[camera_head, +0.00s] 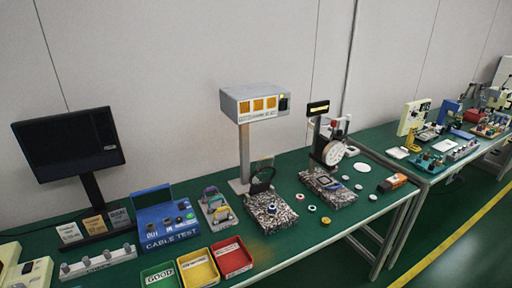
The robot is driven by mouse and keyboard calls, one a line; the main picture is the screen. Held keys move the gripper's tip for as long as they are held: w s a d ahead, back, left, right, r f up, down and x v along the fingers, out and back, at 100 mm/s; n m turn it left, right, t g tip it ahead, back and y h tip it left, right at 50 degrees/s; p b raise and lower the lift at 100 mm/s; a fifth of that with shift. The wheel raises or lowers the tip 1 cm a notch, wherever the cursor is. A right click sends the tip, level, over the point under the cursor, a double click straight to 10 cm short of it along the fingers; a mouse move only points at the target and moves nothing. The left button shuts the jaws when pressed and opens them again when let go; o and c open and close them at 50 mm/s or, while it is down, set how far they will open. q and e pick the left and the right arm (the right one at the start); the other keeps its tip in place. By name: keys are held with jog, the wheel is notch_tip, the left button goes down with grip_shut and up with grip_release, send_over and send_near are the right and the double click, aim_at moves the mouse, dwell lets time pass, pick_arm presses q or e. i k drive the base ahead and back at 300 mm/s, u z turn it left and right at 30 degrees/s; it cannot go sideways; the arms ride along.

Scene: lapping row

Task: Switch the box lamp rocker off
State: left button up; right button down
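A grey box (232,100) stands on a post at the back of the green bench, near the middle of the view, and looks like the box lamp. Neither of my grippers shows in this view.
A black monitor (70,145) stands at the left. The blue cable test box (166,222) and green (160,275), yellow (198,267) and red (231,256) bins sit in front. A wheel device (333,153) stands right of the lamp. The aisle (455,250) is clear.

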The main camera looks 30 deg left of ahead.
aim_at(283, 102)
jog(key=k, duration=0.65)
jog(key=z, duration=0.4)
jog(key=i, duration=1.65)
jog(key=u, duration=0.55)
